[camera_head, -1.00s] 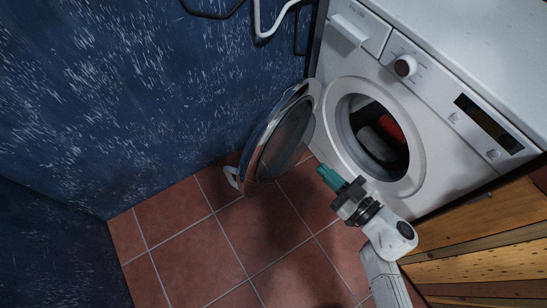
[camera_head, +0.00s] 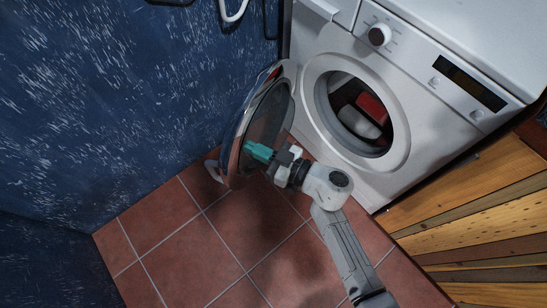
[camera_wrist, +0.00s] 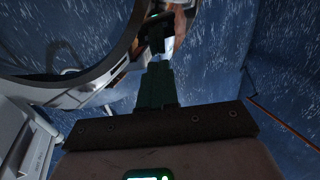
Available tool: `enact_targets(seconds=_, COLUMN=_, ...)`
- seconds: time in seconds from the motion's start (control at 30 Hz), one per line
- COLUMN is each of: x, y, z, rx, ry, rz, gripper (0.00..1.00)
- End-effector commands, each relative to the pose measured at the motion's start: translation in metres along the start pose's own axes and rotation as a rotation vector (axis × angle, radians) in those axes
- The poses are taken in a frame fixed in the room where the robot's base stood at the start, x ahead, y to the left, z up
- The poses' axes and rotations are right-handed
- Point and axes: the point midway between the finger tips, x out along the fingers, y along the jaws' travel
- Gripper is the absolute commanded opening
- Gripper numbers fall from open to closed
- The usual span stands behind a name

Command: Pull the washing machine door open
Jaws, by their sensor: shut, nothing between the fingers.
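The white washing machine (camera_head: 402,88) stands at the upper right in the head view. Its round opening shows red and grey laundry inside. The door (camera_head: 240,125), a chrome ring with dark glass, stands swung wide open to the left of the opening, near the blue wall. Its handle (camera_head: 213,171) is at the ring's lower left edge. My gripper (camera_head: 250,149), with teal fingers, is shut and empty at the door's inner side; I cannot tell if it touches. In the wrist view, the door ring (camera_wrist: 110,72) is at the left, beside the gripper fingertips (camera_wrist: 157,66).
The blue wall (camera_head: 110,90) rises close behind the door. A white hose (camera_head: 233,10) hangs at the top. Wooden planks (camera_head: 470,215) stand at the right, near my arm. The red tiled floor (camera_head: 185,240) is clear at the lower left.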

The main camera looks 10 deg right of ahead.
Motion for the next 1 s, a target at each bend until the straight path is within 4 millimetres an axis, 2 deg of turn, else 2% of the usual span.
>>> enact_targets(seconds=0.03, x=0.008, y=-0.001, z=0.001, rx=-0.001, ry=0.002, rz=-0.002, gripper=0.00)
enact_targets(seconds=0.2, x=0.020, y=0.000, z=0.001, rx=0.000, ry=0.000, rz=-0.001, gripper=0.00)
enact_targets(seconds=0.67, x=0.025, y=0.000, z=0.000, rx=-0.001, ry=0.000, rz=0.004, gripper=0.00)
enact_targets(seconds=0.77, x=0.035, y=-0.001, z=-0.001, rx=-0.001, ry=0.006, rz=0.026, gripper=0.00)
enact_targets(seconds=1.0, x=0.080, y=-0.002, z=0.001, rx=-0.002, ry=0.009, rz=0.142, gripper=0.00)
